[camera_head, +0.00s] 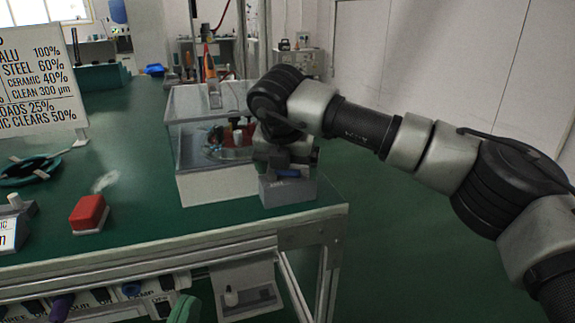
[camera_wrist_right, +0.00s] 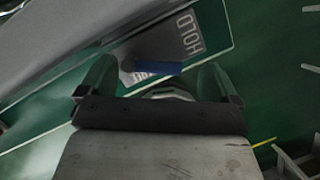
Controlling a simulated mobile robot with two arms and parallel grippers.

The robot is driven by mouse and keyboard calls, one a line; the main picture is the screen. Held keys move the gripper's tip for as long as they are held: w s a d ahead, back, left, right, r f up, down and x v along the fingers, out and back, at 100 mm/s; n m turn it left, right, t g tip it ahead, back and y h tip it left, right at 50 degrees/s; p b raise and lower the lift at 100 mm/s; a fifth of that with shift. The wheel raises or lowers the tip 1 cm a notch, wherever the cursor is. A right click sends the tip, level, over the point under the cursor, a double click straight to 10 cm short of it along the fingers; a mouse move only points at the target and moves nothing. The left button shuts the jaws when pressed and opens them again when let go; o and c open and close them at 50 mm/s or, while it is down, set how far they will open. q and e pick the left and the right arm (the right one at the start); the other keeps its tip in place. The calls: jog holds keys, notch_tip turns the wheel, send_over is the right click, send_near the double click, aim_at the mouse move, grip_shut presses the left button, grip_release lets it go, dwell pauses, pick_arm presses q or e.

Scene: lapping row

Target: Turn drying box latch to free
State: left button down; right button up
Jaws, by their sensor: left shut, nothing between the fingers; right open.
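The drying box (camera_head: 215,187) is a clear case with a pale base near the table's right end. A grey latch block (camera_head: 288,192) stands at its right front, with a blue latch handle (camera_head: 290,173) partly hidden by my right gripper (camera_head: 287,160). In the right wrist view, the blue handle (camera_wrist_right: 158,68) lies crosswise between the open green fingers of my right gripper (camera_wrist_right: 153,80), with gaps on both sides. The word HOLD (camera_wrist_right: 187,35) is printed beside it. My left gripper (camera_head: 185,308) shows only as a green tip at the bottom edge, shut and empty.
A red block (camera_head: 89,214) and a dark round plate (camera_head: 30,170) are on the green table (camera_head: 145,210) left of the box. The table ends just right of the latch block, with open floor beyond.

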jog(key=shift+a+r, duration=0.1)
jog(key=shift+a, duration=0.15)
jog(key=shift+n, duration=0.3)
